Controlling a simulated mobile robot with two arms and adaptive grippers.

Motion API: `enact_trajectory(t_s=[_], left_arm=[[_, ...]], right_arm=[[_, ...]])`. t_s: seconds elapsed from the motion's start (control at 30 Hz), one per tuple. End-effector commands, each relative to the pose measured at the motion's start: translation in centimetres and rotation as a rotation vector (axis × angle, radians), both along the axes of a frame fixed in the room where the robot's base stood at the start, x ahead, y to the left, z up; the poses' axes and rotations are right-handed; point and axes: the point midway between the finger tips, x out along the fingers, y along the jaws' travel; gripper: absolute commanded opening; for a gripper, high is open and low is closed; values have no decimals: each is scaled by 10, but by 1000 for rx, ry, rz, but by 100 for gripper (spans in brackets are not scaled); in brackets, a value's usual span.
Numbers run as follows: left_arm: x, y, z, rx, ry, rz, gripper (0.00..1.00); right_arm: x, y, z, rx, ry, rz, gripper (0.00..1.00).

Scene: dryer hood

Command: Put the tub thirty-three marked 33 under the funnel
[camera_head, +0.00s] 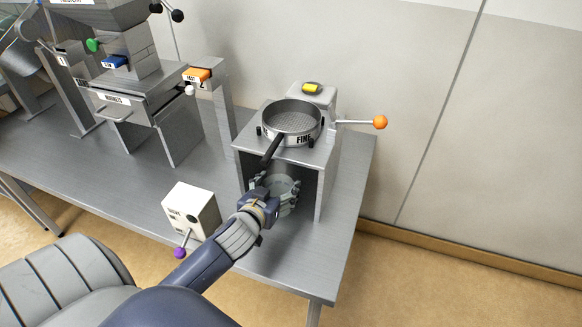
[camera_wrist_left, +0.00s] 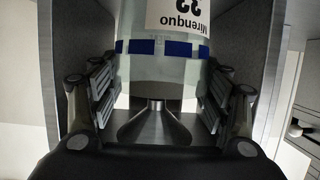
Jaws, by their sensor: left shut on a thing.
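The tub thirty-three (camera_wrist_left: 160,75) is pale and see-through, with a blue dashed band and a white label reading 33 and Mirenquo, upside down in the left wrist view. My left gripper (camera_wrist_left: 160,110) is shut on it, with a finger on either side. In the head view, my left gripper (camera_head: 272,205) reaches into the open bay of the metal stand, and the tub (camera_head: 284,184) is mostly hidden there. A metal funnel (camera_wrist_left: 155,124) shows in the left wrist view, its narrow end toward the tub; the exact gap is unclear. My right gripper is not in view.
The metal stand (camera_head: 312,155) carries a round sieve (camera_head: 292,118) marked FINE and an orange-knobbed lever (camera_head: 380,122). A white box (camera_head: 192,208) with a purple-knobbed lever stands left of my arm. Another machine (camera_head: 130,95) is farther left. The bench (camera_head: 345,200) is bare right of the stand.

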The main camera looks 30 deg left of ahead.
Motion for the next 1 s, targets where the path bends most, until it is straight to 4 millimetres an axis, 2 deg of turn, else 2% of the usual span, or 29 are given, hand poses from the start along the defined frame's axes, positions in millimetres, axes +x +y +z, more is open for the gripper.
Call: enact_trajectory(t_s=[0.03, 0.2, 0.47, 0.7, 0.73, 0.8, 1.0], left_arm=[[14, 4, 3, 4, -3, -1, 48], [47, 11, 2, 1, -2, 0, 48], [68, 16, 1, 0, -1, -1, 48], [101, 24, 2, 0, -2, 0, 48], [98, 23, -8, -1, 5, 0, 48], [97, 23, -14, -1, 3, 0, 48], [98, 23, -15, -1, 0, -2, 48]], right_arm=[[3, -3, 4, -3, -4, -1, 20], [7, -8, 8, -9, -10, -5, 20], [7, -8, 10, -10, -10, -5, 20], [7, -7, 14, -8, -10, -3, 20], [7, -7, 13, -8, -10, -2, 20], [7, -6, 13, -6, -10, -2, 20], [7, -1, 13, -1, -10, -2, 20]])
